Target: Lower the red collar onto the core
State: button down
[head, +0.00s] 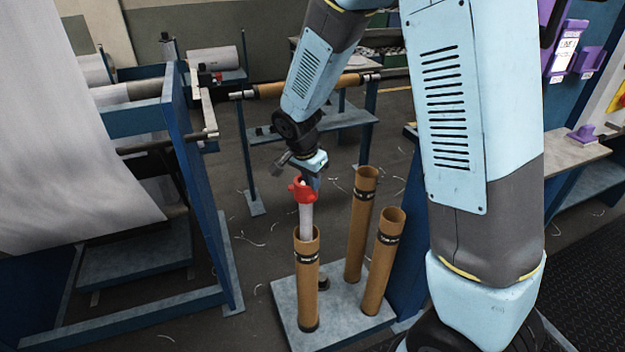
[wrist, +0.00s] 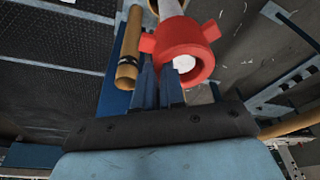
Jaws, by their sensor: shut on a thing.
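My gripper (head: 313,180) points down and is shut on the red collar (head: 300,190) by its side. In the wrist view the blue fingertips (wrist: 160,70) meet the collar (wrist: 184,48) near its left lug. A pale grey shaft (head: 306,220) passes through the collar's ring, and its white end shows in the ring's opening. The shaft runs down to the mouth of the front brown core (head: 307,285), which stands upright. The collar is above the core's rim, apart from it. How far the shaft sits inside the core is hidden.
Two more upright brown cores (head: 362,225) (head: 383,262) stand on the same grey-blue base plate (head: 345,308), right of the front one. A blue frame with white fabric (head: 70,150) stands left. A bench (head: 565,165) is at right.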

jog(key=shift+r, duration=0.25)
jog(key=shift+f, duration=0.15)
jog(key=c, duration=1.7)
grip_release()
jog(key=shift+f, duration=0.1)
jog(key=o, duration=0.6)
jog(key=shift+c, duration=0.2)
jog(key=shift+a, duration=0.1)
jog(key=shift+a+r, duration=0.15)
jog(key=shift+r, duration=0.5)
jog(key=v, duration=1.2)
jog(key=shift+s+r, duration=0.2)
jog(key=shift+s, duration=0.05)
